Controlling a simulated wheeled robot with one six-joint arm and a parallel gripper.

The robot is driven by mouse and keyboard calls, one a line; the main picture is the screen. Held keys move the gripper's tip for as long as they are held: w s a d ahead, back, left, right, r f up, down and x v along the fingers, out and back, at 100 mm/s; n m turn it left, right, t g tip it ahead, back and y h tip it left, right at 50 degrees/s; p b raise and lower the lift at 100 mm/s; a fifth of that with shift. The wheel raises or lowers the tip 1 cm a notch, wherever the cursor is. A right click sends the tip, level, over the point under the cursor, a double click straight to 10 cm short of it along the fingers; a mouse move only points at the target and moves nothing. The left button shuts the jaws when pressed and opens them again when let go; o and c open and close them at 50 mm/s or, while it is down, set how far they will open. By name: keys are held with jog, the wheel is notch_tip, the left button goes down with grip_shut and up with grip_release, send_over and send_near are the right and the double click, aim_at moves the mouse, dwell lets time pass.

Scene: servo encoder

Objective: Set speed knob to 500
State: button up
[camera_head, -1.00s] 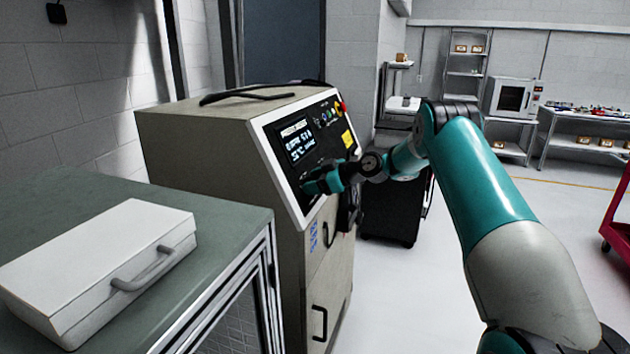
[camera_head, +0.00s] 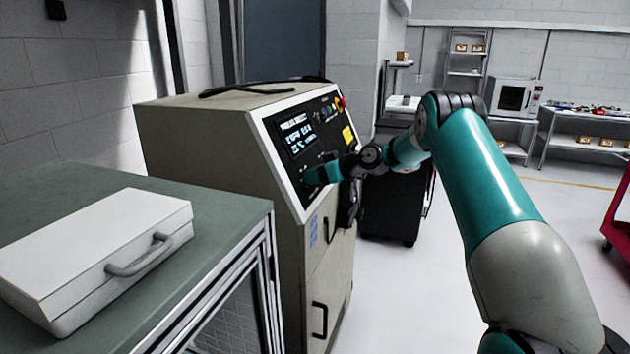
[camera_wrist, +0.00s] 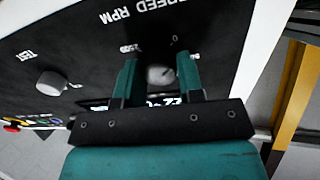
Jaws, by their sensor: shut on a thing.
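The speed knob (camera_wrist: 160,76) is a small grey knob on the black panel, under the upside-down words "SPEED RPM" in the wrist view. My gripper (camera_wrist: 158,68) is shut on it, with one teal finger on each side. Marks near the knob include what looks like 2500; the fingers and palm cover part of the dial, and I cannot read its setting. In the head view my gripper (camera_head: 308,178) is at the lower part of the control panel (camera_head: 300,135) and hides the knob.
A second knob marked TEST (camera_wrist: 52,83) sits beside it on the panel. The lit display (camera_head: 297,140) is above my gripper. A green-topped bench (camera_head: 225,222) with a white case (camera_head: 100,250) stands at left. A black cabinet (camera_head: 390,205) stands behind the machine.

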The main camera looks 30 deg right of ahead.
jog(key=m, duration=0.3)
jog(key=shift+m+b, duration=0.35)
jog(key=shift+m, duration=1.85)
jog(key=shift+d, duration=0.1)
jog(key=o, duration=0.9)
jog(key=b+v, duration=0.1)
jog(key=v, duration=0.4)
jog(key=b+v, duration=0.2)
jog(key=v, duration=0.4)
jog(key=b+v, duration=0.2)
jog(key=v, duration=0.4)
jog(key=shift+r, duration=0.45)
